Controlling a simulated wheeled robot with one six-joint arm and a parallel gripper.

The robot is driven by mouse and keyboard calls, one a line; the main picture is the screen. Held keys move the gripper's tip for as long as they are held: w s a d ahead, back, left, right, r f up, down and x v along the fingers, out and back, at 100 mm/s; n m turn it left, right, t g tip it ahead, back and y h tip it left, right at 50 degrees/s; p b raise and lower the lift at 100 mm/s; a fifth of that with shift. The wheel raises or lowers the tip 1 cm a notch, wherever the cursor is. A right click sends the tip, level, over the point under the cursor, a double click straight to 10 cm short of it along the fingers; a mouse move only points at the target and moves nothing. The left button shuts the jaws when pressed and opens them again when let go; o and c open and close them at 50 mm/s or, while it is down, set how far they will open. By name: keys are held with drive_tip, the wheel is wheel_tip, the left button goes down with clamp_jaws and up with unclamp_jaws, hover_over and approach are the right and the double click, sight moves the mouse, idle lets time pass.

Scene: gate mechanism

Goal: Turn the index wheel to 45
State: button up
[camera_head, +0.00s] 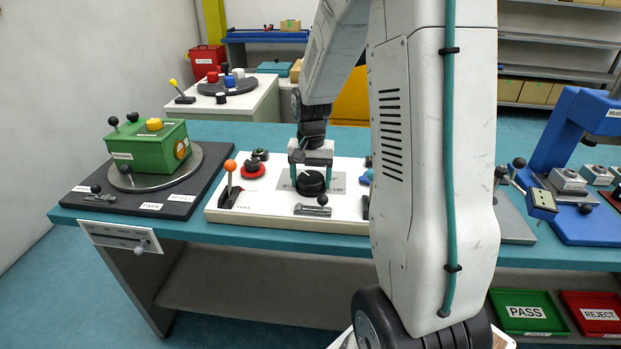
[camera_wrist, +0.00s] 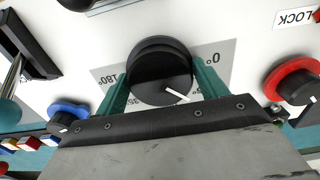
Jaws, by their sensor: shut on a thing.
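The index wheel is a round black knob (camera_head: 311,183) on a grey scale plate on the white panel. In the wrist view the knob (camera_wrist: 158,66) carries a white pointer line, on the side nearest my gripper and slightly right of its middle. The plate (camera_wrist: 222,52) shows an upside-down 180° at left and 0° at right; other marks are partly hidden by my gripper. My gripper (camera_head: 311,188) points down with its teal fingers on either side of the knob, shut on it. The exact angle under the pointer cannot be read.
On the panel (camera_head: 260,217) are an orange-tipped lever (camera_head: 230,175), a red-ringed knob (camera_head: 252,169) and a metal slider (camera_head: 312,208), close to my gripper. A green box (camera_head: 150,150) on a turntable stands at left. A blue press (camera_head: 575,140) stands at right.

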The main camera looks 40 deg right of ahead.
sight(311, 177)
idle(0.4)
drive_tip(key=o, duration=1)
drive_tip(key=shift+c, duration=0.2)
drive_tip(key=shift+r, duration=3.9)
